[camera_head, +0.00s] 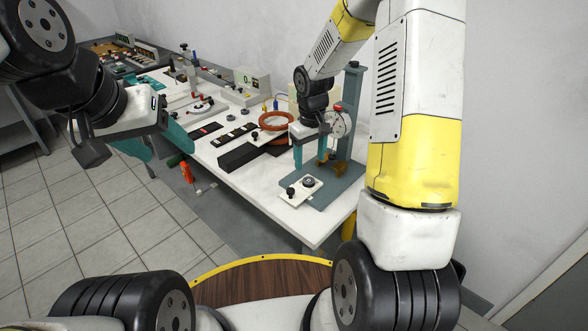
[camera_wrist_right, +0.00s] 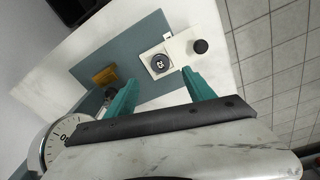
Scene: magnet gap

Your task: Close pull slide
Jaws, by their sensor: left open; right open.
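The pull slide is a white plate (camera_head: 298,197) sticking out of the front of the blue-grey gauge base (camera_head: 330,192). It carries a black knob (camera_head: 291,192) at its outer end and a round dark disc (camera_head: 309,181) further in. In the right wrist view the slide (camera_wrist_right: 181,47), its knob (camera_wrist_right: 200,46) and the disc (camera_wrist_right: 160,63) show beyond the fingertips. My right gripper (camera_head: 311,160) is open and empty above the base, apart from the knob; its teal fingers also show in the wrist view (camera_wrist_right: 160,78). My left gripper (camera_head: 165,152) is open and empty left of the bench.
A dial gauge (camera_head: 338,124) on a blue-grey column (camera_head: 352,90) stands close to my right gripper. A brass block (camera_head: 341,169) sits on the base. A black box (camera_head: 238,157) and an orange ring (camera_head: 275,121) lie left of it.

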